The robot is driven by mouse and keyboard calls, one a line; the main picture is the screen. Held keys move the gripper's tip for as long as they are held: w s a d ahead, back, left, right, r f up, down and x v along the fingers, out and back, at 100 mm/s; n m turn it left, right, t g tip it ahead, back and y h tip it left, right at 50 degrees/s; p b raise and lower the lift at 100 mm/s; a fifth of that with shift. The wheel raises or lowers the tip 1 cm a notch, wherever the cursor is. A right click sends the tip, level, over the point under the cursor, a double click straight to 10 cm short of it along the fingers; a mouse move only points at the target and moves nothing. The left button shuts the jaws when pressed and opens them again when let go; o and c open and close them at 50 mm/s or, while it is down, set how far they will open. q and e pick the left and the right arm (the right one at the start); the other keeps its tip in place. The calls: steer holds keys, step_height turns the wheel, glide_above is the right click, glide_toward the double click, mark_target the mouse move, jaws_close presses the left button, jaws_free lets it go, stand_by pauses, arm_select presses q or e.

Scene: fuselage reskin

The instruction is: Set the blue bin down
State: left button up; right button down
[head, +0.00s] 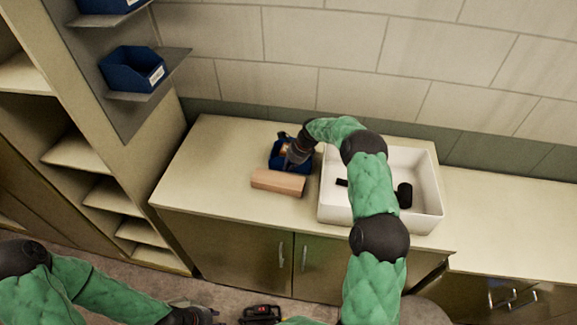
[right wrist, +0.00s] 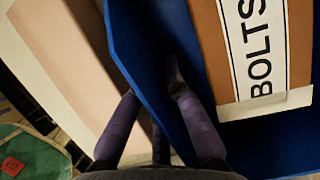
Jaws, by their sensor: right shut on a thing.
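The blue bin (head: 276,158) is at the counter, behind a tan block; whether it touches the top or hangs just above it I cannot tell. My right gripper (head: 293,158) is shut on the bin's wall. In the right wrist view the fingers (right wrist: 153,95) straddle the blue wall (right wrist: 142,55), one inside and one outside. Inside the bin is a brown box (right wrist: 207,40) with a white label reading BOLTS. My left gripper (head: 195,315) is low at the bottom edge of the head view, away from the counter, and its fingers are unclear.
The tan block (head: 277,182) lies close in front of the bin. A white tray (head: 428,190) with dark items stands to the right, under my right arm. Another blue bin (head: 130,70) sits on a wall shelf (head: 165,82) at upper left. The counter's left part (head: 210,165) is clear.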

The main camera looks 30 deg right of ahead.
steer(key=shift+d, duration=0.1)
steer(key=c, duration=1.4)
jaws_free()
steer(key=shift+f, duration=0.1)
